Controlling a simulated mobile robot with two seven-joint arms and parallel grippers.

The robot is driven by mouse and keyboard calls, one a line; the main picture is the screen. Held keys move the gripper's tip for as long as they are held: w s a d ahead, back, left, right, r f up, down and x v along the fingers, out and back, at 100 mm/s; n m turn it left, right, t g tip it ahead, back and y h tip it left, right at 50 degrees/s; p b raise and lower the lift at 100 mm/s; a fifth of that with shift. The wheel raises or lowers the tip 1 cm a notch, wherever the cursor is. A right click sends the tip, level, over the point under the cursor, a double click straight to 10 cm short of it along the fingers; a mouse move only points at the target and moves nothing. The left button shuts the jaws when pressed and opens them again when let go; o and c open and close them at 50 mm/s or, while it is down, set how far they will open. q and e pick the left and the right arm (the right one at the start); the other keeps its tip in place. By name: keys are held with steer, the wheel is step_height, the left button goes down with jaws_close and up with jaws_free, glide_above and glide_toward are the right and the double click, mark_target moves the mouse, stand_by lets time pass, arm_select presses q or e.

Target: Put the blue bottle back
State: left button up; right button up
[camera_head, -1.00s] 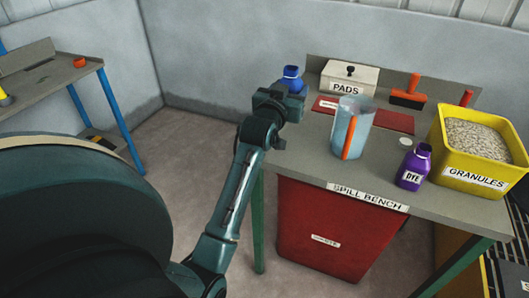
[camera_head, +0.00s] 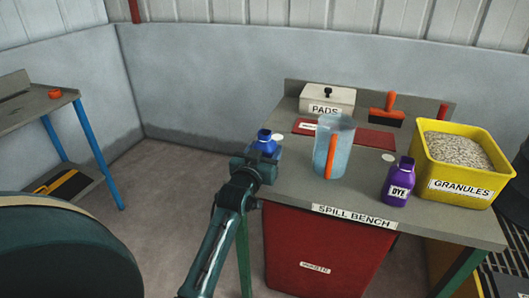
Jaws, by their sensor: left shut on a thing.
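I cannot tell whether the bottle's base touches the bench top. A small pale disc (camera_head: 279,138) shows just right of the bottle. My right gripper is not in view.
A clear jug (camera_head: 341,138) with an orange handle stands right of the bottle. A purple dye bottle (camera_head: 395,185), a yellow granules tub (camera_head: 425,160) and the pads box (camera_head: 340,97) are also on the bench. A red bin (camera_head: 318,235) stands below.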

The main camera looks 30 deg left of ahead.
arm_select(q)
steer(key=shift+r, duration=0.15)
steer(key=o, duration=1.2)
steer(key=shift+f, duration=0.2)
